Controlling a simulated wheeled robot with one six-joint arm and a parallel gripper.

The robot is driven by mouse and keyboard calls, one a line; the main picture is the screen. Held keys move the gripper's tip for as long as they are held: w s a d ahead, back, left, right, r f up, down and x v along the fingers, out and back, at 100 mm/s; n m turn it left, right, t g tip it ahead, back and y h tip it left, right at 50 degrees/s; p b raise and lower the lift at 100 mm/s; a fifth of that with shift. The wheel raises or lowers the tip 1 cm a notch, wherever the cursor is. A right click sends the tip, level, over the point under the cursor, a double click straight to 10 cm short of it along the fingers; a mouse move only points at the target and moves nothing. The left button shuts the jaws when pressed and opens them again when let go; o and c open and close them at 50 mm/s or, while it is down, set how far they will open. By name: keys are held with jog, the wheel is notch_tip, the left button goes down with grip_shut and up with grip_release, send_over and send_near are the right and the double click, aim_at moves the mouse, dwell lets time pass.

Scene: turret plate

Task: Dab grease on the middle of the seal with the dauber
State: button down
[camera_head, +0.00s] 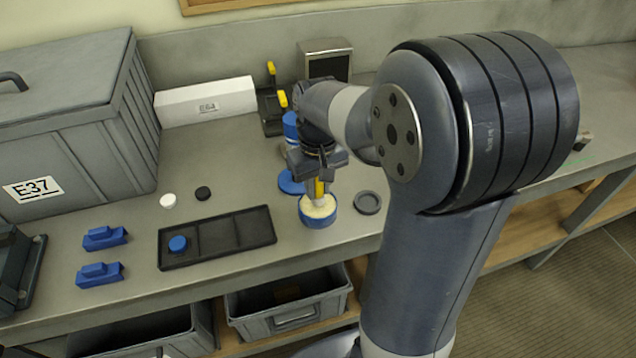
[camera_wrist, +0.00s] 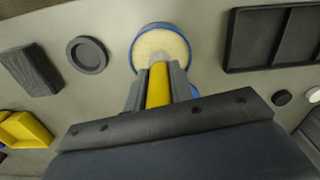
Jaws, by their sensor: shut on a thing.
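My gripper (camera_head: 318,166) is shut on the yellow dauber (camera_head: 320,188), which points down. The dauber's lower end is over or in a round blue pot (camera_head: 318,223) with a cream-coloured fill; I cannot tell if it touches the fill. In the wrist view the dauber (camera_wrist: 158,86) sits between the two fingers, with the pot (camera_wrist: 160,27) just beyond and its near part hidden. A dark round dish with a raised rim (camera_head: 367,202) lies right of the pot. I cannot tell for sure which piece is the seal.
A white disc (camera_head: 168,200), a black disc (camera_head: 203,193) and blue blocks (camera_head: 102,238) lie further left. A grey crate (camera_head: 70,130) stands at the left.

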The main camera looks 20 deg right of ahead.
jog(key=shift+s+f+b, duration=0.1)
jog(key=shift+f+b, duration=0.2)
jog(key=shift+f, duration=0.35)
dwell(1.2)
jog(key=shift+r, duration=0.1)
notch_tip(320, 180, up, 7)
jog(key=p, duration=0.6)
dwell(0.8)
